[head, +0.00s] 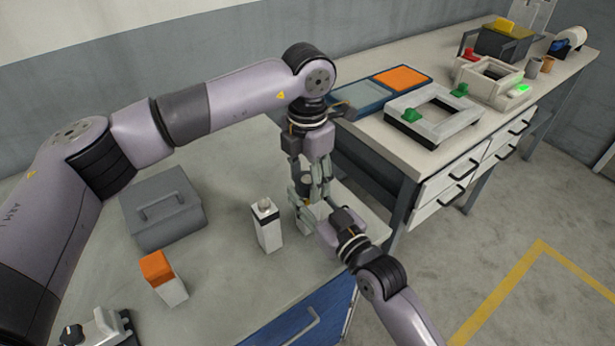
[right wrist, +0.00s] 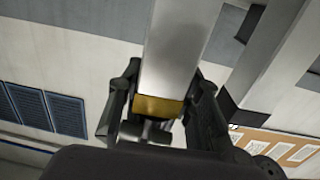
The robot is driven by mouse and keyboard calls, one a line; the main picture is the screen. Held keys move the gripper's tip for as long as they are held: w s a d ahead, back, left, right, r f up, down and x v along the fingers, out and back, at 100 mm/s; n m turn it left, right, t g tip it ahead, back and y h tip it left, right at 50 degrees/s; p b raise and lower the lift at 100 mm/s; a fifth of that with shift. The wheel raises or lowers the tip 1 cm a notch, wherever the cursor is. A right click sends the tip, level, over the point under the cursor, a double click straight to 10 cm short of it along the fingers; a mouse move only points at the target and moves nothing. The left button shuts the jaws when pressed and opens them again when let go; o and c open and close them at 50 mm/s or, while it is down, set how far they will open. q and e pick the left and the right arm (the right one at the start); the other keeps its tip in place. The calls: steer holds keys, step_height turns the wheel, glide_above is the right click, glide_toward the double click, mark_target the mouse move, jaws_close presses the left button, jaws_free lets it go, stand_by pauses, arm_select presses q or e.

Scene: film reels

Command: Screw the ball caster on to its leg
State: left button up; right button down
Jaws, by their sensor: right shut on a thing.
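In the right wrist view, a pale metallic leg (right wrist: 178,60) with a brass-coloured end band (right wrist: 157,107) sits between the fingers of my right gripper (right wrist: 160,112). A small dark grey part shows just below the band; I cannot tell whether it is the ball caster. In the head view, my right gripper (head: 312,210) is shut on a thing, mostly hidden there. My left gripper (head: 318,180) points down right above it, close to or touching the same place. Its fingers overlap the right ones, and I cannot tell whether it holds anything.
A white block with a black band and rounded top (head: 268,232) stands just left of the grippers. A grey box with a handle (head: 160,212) and an orange-topped white block (head: 170,288) stand further left. A bench (head: 375,150) with trays is behind right.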

arm_select(q)
steer(key=shift+o, duration=1.1)
steer(key=shift+r, duration=2.3)
steer(key=shift+c, duration=0.4)
step_height(320, 180, up, 2)
steer(key=shift+r+n, duration=0.15)
steer(key=shift+n, duration=0.85)
steer(key=shift+r+n, duration=0.6)
steer(key=shift+n, duration=0.1)
